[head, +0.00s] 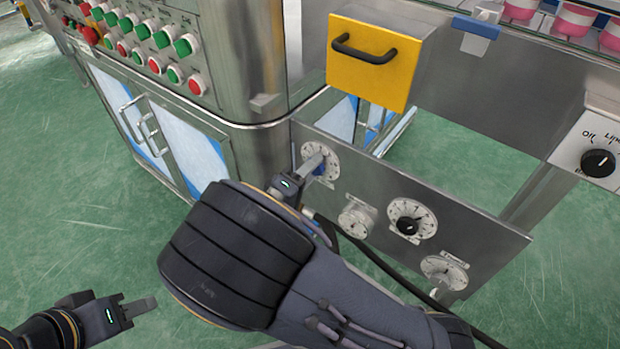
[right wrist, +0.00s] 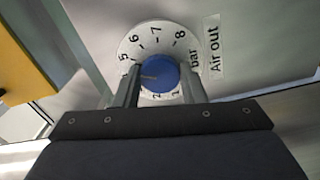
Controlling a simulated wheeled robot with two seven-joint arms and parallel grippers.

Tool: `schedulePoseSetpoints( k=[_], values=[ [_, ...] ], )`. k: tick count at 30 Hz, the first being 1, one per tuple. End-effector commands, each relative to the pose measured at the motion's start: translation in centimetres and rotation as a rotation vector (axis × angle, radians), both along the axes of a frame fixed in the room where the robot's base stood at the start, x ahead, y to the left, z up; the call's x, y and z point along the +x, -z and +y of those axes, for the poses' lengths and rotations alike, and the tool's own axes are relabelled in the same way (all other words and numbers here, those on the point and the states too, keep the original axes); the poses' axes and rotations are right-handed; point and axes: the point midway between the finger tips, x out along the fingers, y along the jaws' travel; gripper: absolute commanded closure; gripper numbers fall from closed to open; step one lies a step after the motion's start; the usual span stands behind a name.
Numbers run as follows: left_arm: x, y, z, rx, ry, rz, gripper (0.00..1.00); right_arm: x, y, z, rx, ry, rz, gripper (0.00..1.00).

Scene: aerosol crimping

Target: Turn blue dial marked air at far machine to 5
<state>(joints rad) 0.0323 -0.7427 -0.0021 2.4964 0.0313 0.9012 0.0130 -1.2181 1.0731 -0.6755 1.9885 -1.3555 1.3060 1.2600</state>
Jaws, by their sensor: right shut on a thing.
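The blue dial (right wrist: 160,74) sits on a round white scale (right wrist: 157,40) beside a label reading "Air out" in the right wrist view. The figures 5 to 8 show along its upper side. A dark mark on the dial points left, a little below the 5; the scale there is partly hidden by a finger. My right gripper (right wrist: 164,88) is shut on the dial, one finger on each side. In the head view the right gripper (head: 317,166) covers much of the blue dial (head: 322,169). My left gripper (head: 138,307) is away at the lower left, its jaw opening unclear.
The panel also carries a black dial (head: 407,226) and other white dials (head: 444,272). A yellow drawer (head: 370,62) with a black handle juts out above. A cabinet with red and green buttons (head: 163,37) stands left. Green floor lies open at lower left.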

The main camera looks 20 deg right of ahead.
Motion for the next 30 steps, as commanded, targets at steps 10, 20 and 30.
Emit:
schedulePoseSetpoints(
  k=[10,20,30],
  values=[
    [0.0,1.9,0.0,0.000,0.000,0.000,0.64,-0.1,0.3,0.0,0.090,-0.001,-0.111,0.86],
    [0.0,2.1,0.0,0.000,0.000,0.000,0.64,-0.1,0.1,0.0,0.106,0.000,-0.131,0.86],
    [0.0,2.0,0.0,0.000,0.000,0.000,0.64,0.0,0.1,0.0,0.105,0.000,-0.130,0.50]
  ],
)
